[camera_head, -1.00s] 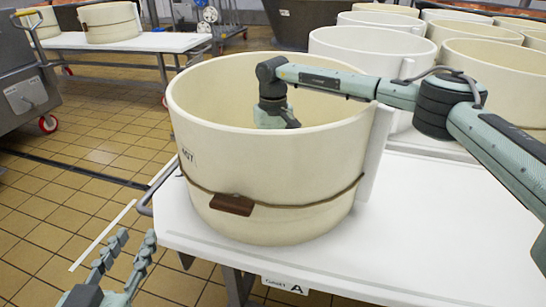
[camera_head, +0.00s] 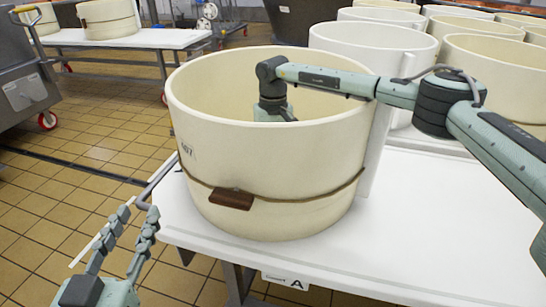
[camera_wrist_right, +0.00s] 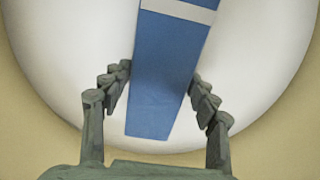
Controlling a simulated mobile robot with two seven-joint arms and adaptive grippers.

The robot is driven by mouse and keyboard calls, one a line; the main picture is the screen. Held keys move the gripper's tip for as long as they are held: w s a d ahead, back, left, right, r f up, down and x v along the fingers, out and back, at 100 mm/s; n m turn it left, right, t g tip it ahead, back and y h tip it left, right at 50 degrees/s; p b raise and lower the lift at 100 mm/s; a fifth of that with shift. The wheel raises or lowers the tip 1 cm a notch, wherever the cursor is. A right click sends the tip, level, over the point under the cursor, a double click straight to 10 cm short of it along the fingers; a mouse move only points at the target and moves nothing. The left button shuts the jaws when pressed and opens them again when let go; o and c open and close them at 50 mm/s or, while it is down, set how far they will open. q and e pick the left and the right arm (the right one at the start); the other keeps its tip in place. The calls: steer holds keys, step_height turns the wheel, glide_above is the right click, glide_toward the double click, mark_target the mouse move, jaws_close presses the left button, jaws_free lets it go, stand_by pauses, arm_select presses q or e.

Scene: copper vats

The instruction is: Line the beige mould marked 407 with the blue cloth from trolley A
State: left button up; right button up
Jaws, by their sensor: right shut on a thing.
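The beige mould marked 407 (camera_head: 270,150) stands upright on the white top of trolley A (camera_head: 400,240), with a cord and a brown block around its side. My right arm reaches over the rim, and its gripper is hidden inside the mould in the head view.
A white mould (camera_head: 375,55) stands right behind the beige one. Several more beige moulds (camera_head: 490,70) fill the trolley's back right. The front right of the trolley top is clear. Another trolley (camera_head: 130,40) with moulds stands at the back left.

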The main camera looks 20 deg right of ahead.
steer(key=shift+f, duration=0.4)
stand_by(0.5)
